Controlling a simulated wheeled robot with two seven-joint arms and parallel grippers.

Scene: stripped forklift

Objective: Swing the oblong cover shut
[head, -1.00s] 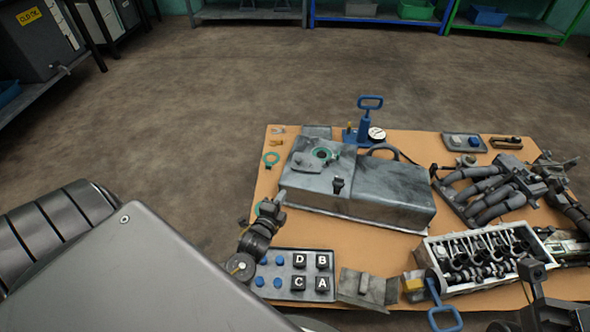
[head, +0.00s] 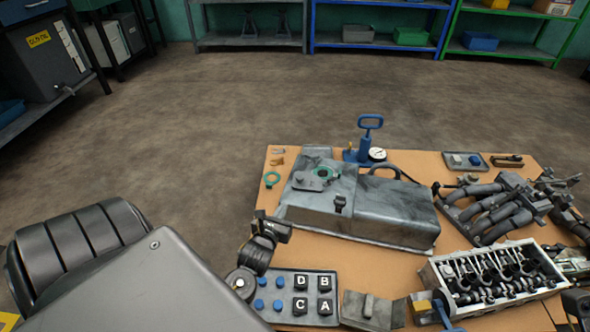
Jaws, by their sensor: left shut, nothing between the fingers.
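The grey metal tank (head: 395,208) lies on the table. A small flat grey oblong plate (head: 306,184), which looks like the oblong cover, lies on its upper left part. It sits beside a round opening with a green ring (head: 323,172), and the ring shows largely uncovered. My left gripper (head: 278,226) is shut and empty, at the tank's near left corner, below the plate in the picture. Whether it touches the tank, I cannot tell. A dark piece at the lower right edge, probably my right gripper (head: 577,304), is cut off; its fingers cannot be made out.
A blue-handled pump with a gauge (head: 365,145) stands behind the tank. A lettered block tray (head: 291,309) lies near my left wrist. A grey manifold (head: 500,208) and an open engine block (head: 492,278) fill the right side. Shelves line the far wall.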

